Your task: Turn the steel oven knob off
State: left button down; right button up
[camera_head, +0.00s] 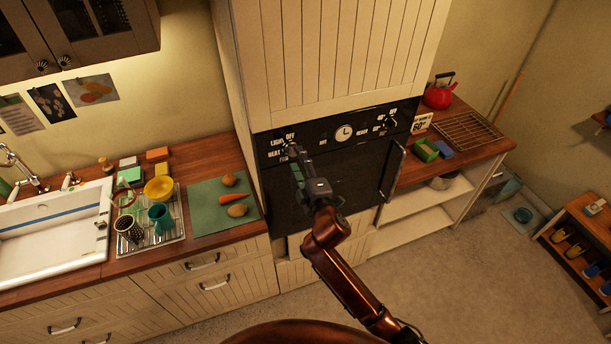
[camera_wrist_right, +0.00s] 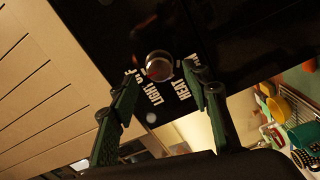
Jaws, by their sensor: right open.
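The steel knob (camera_wrist_right: 159,66) shows in the right wrist view as a round metal knob on a black panel, ringed by white words including LIGHT and HEAT. My right gripper (camera_wrist_right: 163,74) is open, with one green finger on each side of the knob's near edge. I cannot tell whether the fingers touch it or which way the knob points. In the head view my right gripper (camera_head: 296,162) reaches up to the left end of the black oven panel (camera_head: 323,144), close below the OFF label, and largely hides the knob. My left gripper is not in view.
A clock (camera_head: 344,133) sits mid-panel, and a second knob (camera_head: 390,122) is at its right end. A green mat (camera_head: 209,213) with food and a dish rack lie on the left counter. A red kettle (camera_head: 439,93) stands on the right counter. The floor is clear.

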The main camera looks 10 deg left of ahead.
jog(key=v, duration=1)
jog(key=shift+d+f, duration=0.1)
